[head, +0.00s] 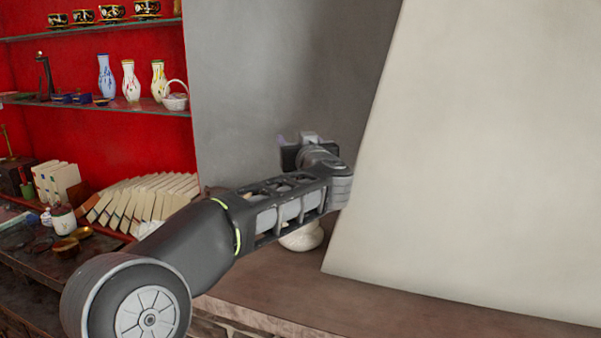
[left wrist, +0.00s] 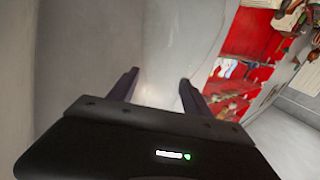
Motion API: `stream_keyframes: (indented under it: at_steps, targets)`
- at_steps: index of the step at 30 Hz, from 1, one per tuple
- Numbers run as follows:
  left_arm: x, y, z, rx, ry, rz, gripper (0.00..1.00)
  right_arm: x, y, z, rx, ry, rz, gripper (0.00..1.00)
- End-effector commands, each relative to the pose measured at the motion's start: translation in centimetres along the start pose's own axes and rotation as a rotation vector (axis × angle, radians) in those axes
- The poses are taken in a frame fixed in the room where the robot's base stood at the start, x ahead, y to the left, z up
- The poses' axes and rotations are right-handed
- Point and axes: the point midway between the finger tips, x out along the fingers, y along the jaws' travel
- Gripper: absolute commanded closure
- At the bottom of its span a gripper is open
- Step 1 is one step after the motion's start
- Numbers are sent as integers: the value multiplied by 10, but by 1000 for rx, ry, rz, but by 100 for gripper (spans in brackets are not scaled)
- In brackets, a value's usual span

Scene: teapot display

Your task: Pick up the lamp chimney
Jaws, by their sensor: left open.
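My left gripper (head: 292,142) is at the far end of my left arm, in front of the grey wall; its fingers are mostly hidden behind my own wrist in the head view. In the left wrist view its two dark fingers (left wrist: 158,88) are apart, with a pale, faint patch between and beyond them. I cannot tell whether that patch is the lamp chimney or bare wall. A white rounded object (head: 303,237) stands on the ledge below my forearm, its upper part hidden by the arm. I cannot make out the lamp chimney for certain. My right gripper is not in view.
A large pale slanted surface (head: 480,150) fills the right side. At left, shelves against a red wall hold vases (head: 131,82), cups and a white basket (head: 175,97). Books (head: 150,200) stand lower down. The brown ledge (head: 400,305) is bare at front right.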

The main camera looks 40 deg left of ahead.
Motion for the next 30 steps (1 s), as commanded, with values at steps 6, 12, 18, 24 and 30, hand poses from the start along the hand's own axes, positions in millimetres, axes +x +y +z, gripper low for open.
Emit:
stream_keyframes:
  at_steps: [6, 12, 18, 24, 30]
  targets:
    - [0, 0, 0, 0, 0, 0, 43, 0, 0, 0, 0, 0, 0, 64]
    - [0, 0, 0, 0, 0, 0, 54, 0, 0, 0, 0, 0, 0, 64]
    - [0, 0, 0, 0, 0, 0, 71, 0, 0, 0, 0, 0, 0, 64]
    - [0, 0, 0, 0, 0, 0, 87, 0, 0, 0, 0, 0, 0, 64]
    - [0, 0, 0, 0, 0, 0, 100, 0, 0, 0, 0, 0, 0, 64]
